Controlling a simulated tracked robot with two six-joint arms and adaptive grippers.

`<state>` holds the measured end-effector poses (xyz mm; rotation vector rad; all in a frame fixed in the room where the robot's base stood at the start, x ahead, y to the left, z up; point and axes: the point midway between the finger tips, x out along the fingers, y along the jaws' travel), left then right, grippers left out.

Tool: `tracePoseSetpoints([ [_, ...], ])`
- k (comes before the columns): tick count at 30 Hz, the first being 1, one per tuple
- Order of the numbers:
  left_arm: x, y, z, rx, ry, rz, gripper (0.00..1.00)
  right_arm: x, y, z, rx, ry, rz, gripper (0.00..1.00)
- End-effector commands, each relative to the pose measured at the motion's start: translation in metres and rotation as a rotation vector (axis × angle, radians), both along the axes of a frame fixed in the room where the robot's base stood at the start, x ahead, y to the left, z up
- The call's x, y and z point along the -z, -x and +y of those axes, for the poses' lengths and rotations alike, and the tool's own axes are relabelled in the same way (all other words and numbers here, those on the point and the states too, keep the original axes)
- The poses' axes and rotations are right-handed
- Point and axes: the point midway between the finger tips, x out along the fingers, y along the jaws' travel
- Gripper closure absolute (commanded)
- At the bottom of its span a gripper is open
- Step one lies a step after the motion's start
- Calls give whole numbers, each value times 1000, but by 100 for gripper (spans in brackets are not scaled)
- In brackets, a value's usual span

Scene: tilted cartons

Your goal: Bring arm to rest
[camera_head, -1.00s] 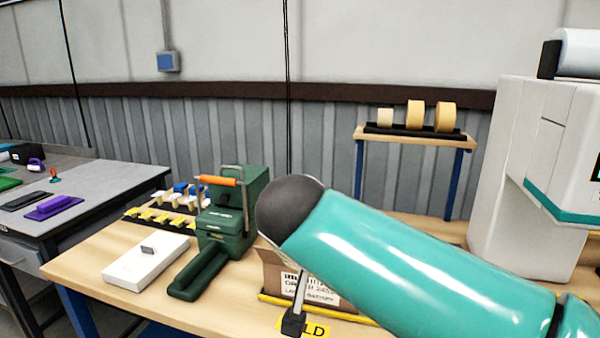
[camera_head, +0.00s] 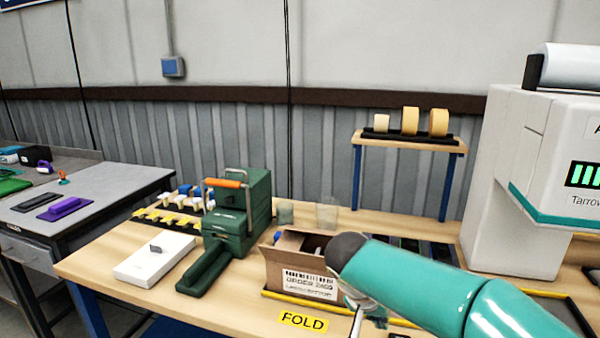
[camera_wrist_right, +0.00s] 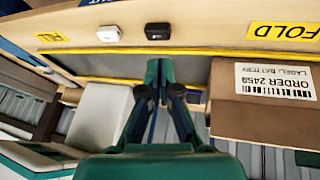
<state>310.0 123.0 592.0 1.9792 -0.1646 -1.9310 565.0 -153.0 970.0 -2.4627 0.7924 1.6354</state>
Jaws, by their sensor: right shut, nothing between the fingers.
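My right arm, teal with a dark joint, reaches in from the lower right of the head view. Its gripper (camera_wrist_right: 160,75) shows in the wrist view with its green fingers shut together and nothing between them. In the head view the gripper is mostly hidden by the arm near the bench's front edge. In the wrist view the fingers appear to the left of the cardboard carton (camera_wrist_right: 265,115), apart from it in the picture. The carton (camera_head: 305,282), labelled ORDER 2459, stands open on the wooden bench (camera_head: 130,243), partly covered by my arm. My left gripper is not in view.
A green press (camera_head: 240,215) and a white box (camera_head: 155,260) stand left of the carton. A white machine (camera_head: 510,180) stands at right. A small shelf (camera_head: 400,142) holds tape rolls. A yellow FOLD label (camera_head: 303,321) marks the front edge.

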Motion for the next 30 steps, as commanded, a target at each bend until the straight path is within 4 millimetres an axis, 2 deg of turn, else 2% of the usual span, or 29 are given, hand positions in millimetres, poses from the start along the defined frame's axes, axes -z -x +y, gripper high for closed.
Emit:
tracePoseSetpoints([
  [1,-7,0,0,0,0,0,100,25,5,-13,19,0,68,100],
  [2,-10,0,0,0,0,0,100,41,9,-19,27,-4,106,100],
  [5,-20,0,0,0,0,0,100,108,34,-37,35,-53,263,100],
  [6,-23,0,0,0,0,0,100,135,48,-42,32,-85,328,100],
  [8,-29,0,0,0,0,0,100,175,74,-45,21,-150,418,100],
  [9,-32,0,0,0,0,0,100,199,93,-45,14,-200,473,100],
  [11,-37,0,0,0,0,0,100,232,125,-42,3,-286,548,100],
  [12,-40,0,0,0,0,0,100,252,149,-38,-2,-350,593,100],
  [14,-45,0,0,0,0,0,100,277,187,-27,-8,-458,644,100],
  [15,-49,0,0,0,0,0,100,291,213,-18,-13,-533,665,100],
  [18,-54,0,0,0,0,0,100,312,266,9,-26,-693,655,100],
  [21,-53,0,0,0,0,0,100,320,292,29,-71,-765,579,100],
  [23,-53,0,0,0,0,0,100,322,296,35,-112,-771,514,100],
  [25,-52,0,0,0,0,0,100,323,291,35,-158,-754,433,100],
  [30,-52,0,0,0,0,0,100,326,259,28,-276,-686,271,100],
])
